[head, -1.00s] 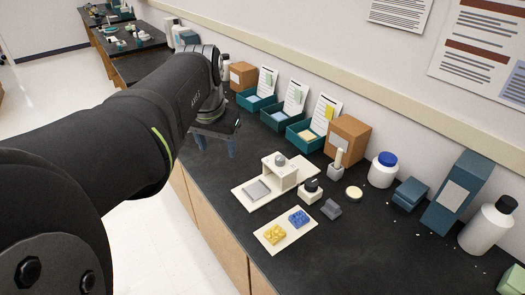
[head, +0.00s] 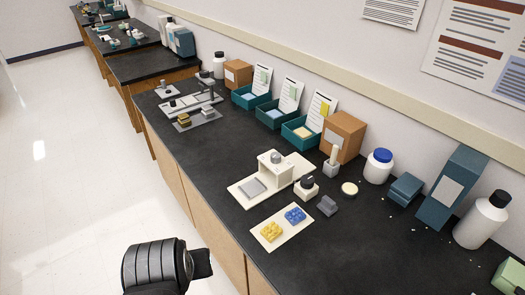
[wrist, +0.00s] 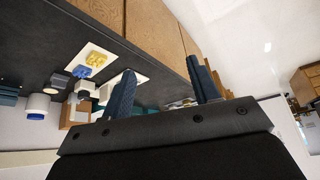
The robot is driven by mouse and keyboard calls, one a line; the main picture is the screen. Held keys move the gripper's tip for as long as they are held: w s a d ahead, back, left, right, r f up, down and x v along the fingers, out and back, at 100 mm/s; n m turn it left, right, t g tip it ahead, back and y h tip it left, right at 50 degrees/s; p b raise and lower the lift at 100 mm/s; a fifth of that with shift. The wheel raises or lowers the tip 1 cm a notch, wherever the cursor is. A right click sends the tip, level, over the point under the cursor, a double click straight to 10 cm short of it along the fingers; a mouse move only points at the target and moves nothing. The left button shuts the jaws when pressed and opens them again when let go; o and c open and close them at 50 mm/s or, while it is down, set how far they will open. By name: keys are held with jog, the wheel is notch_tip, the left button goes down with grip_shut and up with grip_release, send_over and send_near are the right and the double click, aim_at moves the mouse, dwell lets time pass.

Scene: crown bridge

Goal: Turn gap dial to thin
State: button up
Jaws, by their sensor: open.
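A white bridge-like block (head: 277,170) with a round grey knob (head: 277,157) on top stands on a white base plate with a grey square pad. A small white box (head: 305,190) with a black dial (head: 308,181) sits just in front of its right end. I cannot tell which of the two is the gap dial, nor read any setting. My gripper (wrist: 161,65) shows in the wrist view with its two dark blue fingers wide apart and nothing between them. It is well away from both knobs.
A white plate (head: 267,238) holds a yellow studded piece (head: 271,231) and a blue one (head: 295,215). A grey block (head: 327,206), a round cream disc (head: 349,189) and a blue-lidded jar (head: 378,166) stand to the right. Teal bins (head: 302,131) line the back. The front left countertop is clear.

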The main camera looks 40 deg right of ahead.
dwell(0.4)
jog(key=w+d+r+g, duration=0.1)
jog(key=w+d+r, duration=0.6)
jog(key=w+r, duration=0.15)
jog(key=w+d+r+m+g, duration=0.1)
jog(key=w+d+r, duration=0.25)
jog(key=d, duration=0.25)
jog(key=w+d+r+g, duration=0.1)
jog(key=w+d+r, duration=0.1)
jog(key=w+d, duration=0.3)
jog(key=g+y, duration=0.2)
send_over(276, 155)
notch_tip(276, 155, down, 6)
jog(key=shift+m, duration=0.4)
notch_tip(276, 155, down, 17)
jog(key=shift+r, duration=0.1)
